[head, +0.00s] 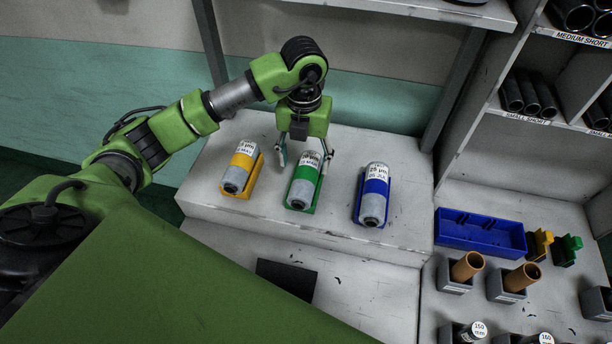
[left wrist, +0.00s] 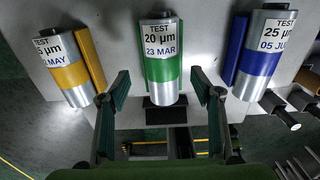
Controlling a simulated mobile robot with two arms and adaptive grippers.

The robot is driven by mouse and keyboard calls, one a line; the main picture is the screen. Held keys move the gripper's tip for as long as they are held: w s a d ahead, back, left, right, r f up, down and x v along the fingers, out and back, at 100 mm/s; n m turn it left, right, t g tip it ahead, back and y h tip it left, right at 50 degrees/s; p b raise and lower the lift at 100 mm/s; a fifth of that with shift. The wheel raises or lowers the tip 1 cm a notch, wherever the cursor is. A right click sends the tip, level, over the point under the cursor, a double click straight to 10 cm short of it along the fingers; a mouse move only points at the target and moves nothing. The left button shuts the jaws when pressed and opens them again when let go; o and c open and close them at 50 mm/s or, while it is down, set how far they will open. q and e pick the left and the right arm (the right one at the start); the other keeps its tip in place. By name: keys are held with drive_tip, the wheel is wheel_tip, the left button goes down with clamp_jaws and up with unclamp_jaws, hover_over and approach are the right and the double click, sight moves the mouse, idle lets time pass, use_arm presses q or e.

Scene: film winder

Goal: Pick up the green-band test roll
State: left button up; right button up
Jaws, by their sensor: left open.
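The green-band test roll (head: 304,183) lies in a green cradle on the raised grey shelf, between the yellow-band and blue-band rolls. In the left wrist view the green-band roll (left wrist: 161,62) shows a label reading "TEST 20 µm 23 MAR". My left gripper (head: 304,152) is above the far end of this roll, pointing down. In the left wrist view the left gripper's fingers (left wrist: 160,92) are apart, one on each side of the roll's near end, with nothing held. Whether they stand above or level with the roll is hard to tell. My right gripper is not in view.
The yellow-band roll (head: 240,168) lies to the left and the blue-band roll (head: 373,194) to the right, each in its own cradle. A blue tray (head: 481,233) and grey holders with brown cores (head: 467,266) stand at lower right. Shelves with black tubes rise at right.

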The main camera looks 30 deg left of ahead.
sight(306, 172)
use_arm(q)
drive_tip(key=shift+s+f+p, duration=0.1)
drive_tip(key=shift+f+p, duration=0.2)
drive_tip(key=f+p, duration=0.1)
drive_tip(key=f, duration=0.2)
drive_tip(key=shift+d+f+p, duration=0.2)
drive_tip(key=shift+f+p, duration=0.1)
drive_tip(key=shift+p, duration=0.05)
drive_tip(key=shift+f, duration=0.45)
drive_tip(key=c, duration=1.4)
